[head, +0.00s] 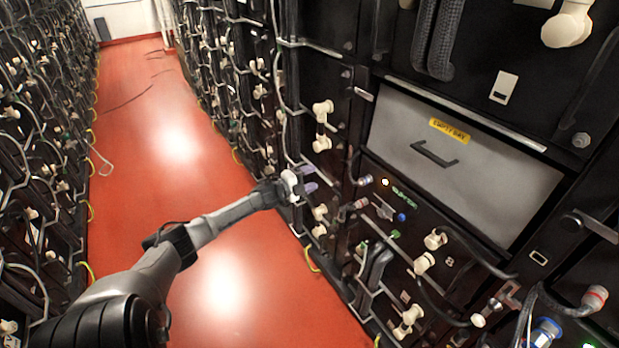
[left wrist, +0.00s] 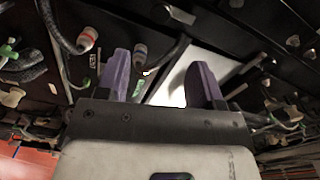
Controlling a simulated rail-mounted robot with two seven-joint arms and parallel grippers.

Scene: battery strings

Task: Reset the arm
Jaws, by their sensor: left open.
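My left arm reaches in from the lower left of the head view over the red aisle floor. Its gripper (head: 308,181) is at the front of the right-hand rack, left of the grey drawer panel. In the left wrist view the two purple fingers (left wrist: 162,80) stand apart with nothing held between them. Behind them are dark rack panels, cables and a bright panel. Whether the fingertips touch the rack I cannot tell. My right gripper is in neither view.
A grey drawer panel (head: 459,165) with a yellow label and black handle is at the right. Cables and cream connectors (head: 323,112) stick out from the right rack. Another cabled rack (head: 40,130) lines the left. The red floor (head: 150,130) between them is mostly clear.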

